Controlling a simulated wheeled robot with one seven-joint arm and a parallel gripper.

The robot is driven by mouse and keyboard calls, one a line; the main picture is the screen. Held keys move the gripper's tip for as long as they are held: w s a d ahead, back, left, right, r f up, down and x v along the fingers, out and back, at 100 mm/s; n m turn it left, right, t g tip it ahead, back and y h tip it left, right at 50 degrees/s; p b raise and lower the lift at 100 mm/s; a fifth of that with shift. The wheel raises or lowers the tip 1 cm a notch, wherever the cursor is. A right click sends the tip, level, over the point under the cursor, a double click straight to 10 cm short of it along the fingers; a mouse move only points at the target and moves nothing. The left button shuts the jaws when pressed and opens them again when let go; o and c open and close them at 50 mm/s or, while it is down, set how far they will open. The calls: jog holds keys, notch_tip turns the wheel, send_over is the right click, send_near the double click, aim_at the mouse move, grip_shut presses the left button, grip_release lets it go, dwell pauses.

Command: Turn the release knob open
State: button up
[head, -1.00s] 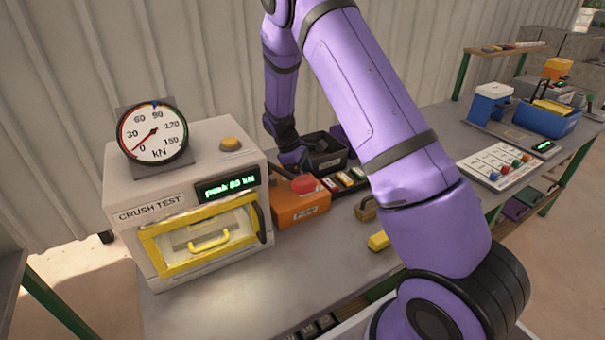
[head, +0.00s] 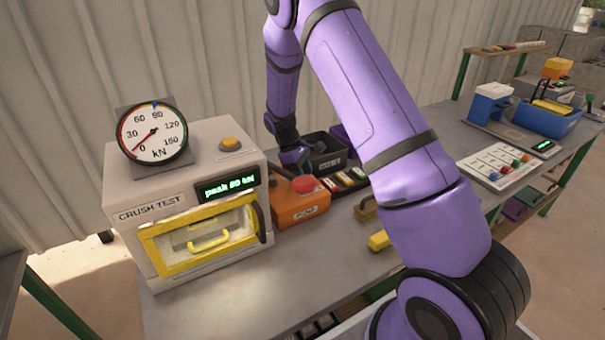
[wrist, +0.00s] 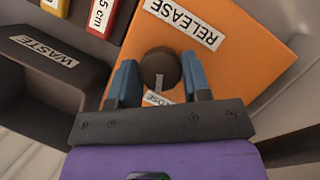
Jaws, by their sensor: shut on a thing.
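The release knob (wrist: 158,70) is a round dark knob with a pale pointer stripe, on an orange panel marked RELEASE and, partly hidden, a second label. In the wrist view the stripe points towards my gripper and the partly hidden label. My gripper (wrist: 159,78) has its two blue fingers on either side of the knob, shut on it. In the head view the orange pump box (head: 298,205) with a red button stands right of the crush tester (head: 190,170). The knob is hidden in the head view, where my gripper (head: 292,157) is at the box's back end.
A dark waste bin (head: 325,160) stands behind the pump box; it also shows at left in the wrist view (wrist: 35,75). Coloured labelled blocks (head: 345,180) lie beside the box. The tester's yellow-framed door (head: 205,238) is shut. The bench front is clear.

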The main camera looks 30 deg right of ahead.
jog(key=m+y, duration=0.1)
jog(key=m, duration=0.1)
jog(key=m+y, duration=0.1)
jog(key=m, duration=0.2)
jog(key=shift+w+d+g, duration=0.1)
jog(key=shift+g, duration=0.3)
jog(key=m+y, duration=0.1)
jog(key=m, duration=0.4)
jog(key=shift+y, duration=0.4)
jog(key=shift+m, duration=0.4)
jog(key=o, duration=0.9)
jog(key=v, duration=1)
jog(key=shift+d+r, duration=0.15)
jog(key=shift+r, duration=0.25)
